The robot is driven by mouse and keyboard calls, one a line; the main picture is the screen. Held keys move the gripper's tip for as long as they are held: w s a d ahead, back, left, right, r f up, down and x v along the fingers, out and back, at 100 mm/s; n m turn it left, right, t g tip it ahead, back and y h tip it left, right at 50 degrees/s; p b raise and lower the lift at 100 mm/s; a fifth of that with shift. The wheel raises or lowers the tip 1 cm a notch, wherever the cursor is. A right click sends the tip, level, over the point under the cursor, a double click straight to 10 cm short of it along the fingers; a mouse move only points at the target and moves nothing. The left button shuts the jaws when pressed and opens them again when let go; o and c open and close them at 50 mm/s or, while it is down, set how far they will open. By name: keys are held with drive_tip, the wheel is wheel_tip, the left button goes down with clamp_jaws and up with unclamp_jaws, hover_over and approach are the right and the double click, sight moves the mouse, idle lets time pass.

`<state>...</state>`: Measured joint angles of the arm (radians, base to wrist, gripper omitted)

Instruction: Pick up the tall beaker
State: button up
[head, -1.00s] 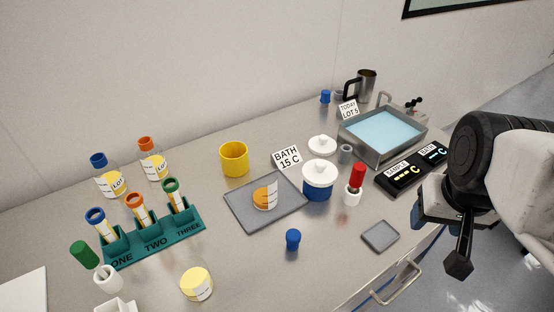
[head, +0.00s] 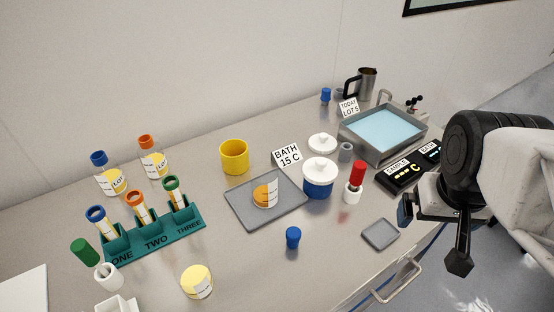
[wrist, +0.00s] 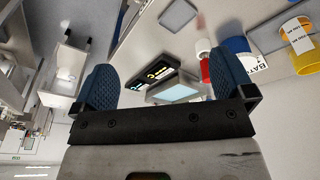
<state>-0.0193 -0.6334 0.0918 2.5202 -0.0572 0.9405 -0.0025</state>
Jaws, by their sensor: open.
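No object is clearly labelled as a tall beaker. The tallest open vessel is a steel jug with a black handle (head: 367,84), upright at the back of the bench behind the water bath. A yellow cup (head: 234,157) stands upright left of centre. My gripper (head: 432,236) is open and empty at the right, beyond the bench's front edge and well apart from both vessels. Its two blue finger pads show apart in the wrist view (wrist: 168,78), with nothing between them up close.
The water bath (head: 421,142) and black display (head: 398,178) lie between my gripper and the jug. A red-capped marker (head: 357,175), blue jar (head: 318,186), grey tray (head: 239,212) and small pad (head: 380,235) are nearby. A teal tube rack (head: 155,240) stands left.

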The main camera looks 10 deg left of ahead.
drive_tip(key=n, duration=0.2)
drive_tip(key=n+t, duration=1.1)
drive_tip(key=n, duration=2)
hover_over(261, 196)
drive_tip(key=s+d, duration=0.2)
drive_tip(key=s, duration=0.1)
wheel_tip(261, 196, down, 10)
drive_tip(key=f, duration=0.2)
drive_tip(key=s+a+f+n, duration=0.1)
drive_tip(key=f, duration=0.1)
drive_tip(key=s+a+f+n, duration=0.1)
drive_tip(key=shift+s+a+f, duration=0.1)
drive_tip(key=shift+s+f, duration=0.05)
drive_tip(key=shift+f, duration=0.1)
drive_tip(key=shift+x, duration=1.3)
